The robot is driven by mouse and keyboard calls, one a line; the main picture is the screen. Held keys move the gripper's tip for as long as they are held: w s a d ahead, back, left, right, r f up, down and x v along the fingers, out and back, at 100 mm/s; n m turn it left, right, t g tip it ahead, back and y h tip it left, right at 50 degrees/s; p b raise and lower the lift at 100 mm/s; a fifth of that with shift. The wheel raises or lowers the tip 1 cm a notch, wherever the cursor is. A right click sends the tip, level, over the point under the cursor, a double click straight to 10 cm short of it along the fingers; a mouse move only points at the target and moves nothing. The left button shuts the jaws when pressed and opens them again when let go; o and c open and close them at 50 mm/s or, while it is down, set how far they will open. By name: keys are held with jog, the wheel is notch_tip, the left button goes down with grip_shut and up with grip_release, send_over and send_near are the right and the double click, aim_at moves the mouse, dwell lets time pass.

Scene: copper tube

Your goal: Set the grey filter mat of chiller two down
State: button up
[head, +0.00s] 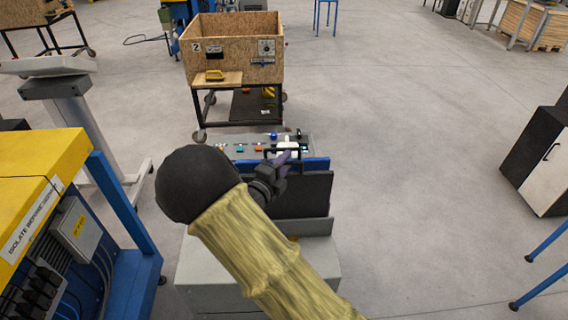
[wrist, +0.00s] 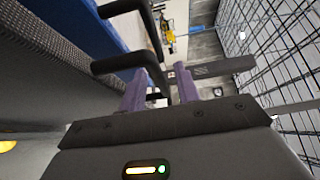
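My gripper (head: 283,168) is in front of a low grey unit with upright panels. In the wrist view its two purple fingers (wrist: 160,88) stand apart, with a black bar handle (wrist: 153,35) reaching between them. Whether they press on the handle is not clear. A dark grey panel, apparently the filter mat (head: 302,192), stands upright below my gripper, partly hidden by my arm. In the wrist view a grey textured panel (wrist: 62,58) fills the left side, beside a blue panel (wrist: 85,22). Which panel the handle belongs to is not clear.
A wooden crate marked 2 (head: 228,62) stands on a wheeled cart behind the panels. A yellow and blue cabinet (head: 40,185) is at left, a black and white cabinet (head: 540,165) at right. The floor at right centre is clear.

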jog(key=shift+r, duration=0.1)
jog(key=b+v, duration=0.3)
jog(key=v, duration=0.9)
jog(key=shift+d, duration=0.1)
dwell(0.4)
jog(key=s+d+f+m+g+h, duration=0.1)
jog(key=s+d+f+m+g, duration=0.15)
jog(key=d+m+g, duration=0.35)
jog(key=s+d+f+m+g, duration=0.2)
jog(key=s+d+m+g, duration=0.15)
jog(key=d+m, duration=0.45)
jog(key=s+d+m+g+y, duration=0.1)
jog(key=s+m+y, duration=0.3)
jog(key=m, duration=1.2)
jog(key=s+d+m+g+y, duration=0.2)
jog(key=m+y, duration=0.5)
jog(key=m, duration=1)
jog(key=shift+s+d, duration=0.75)
jog(key=shift+s, duration=0.25)
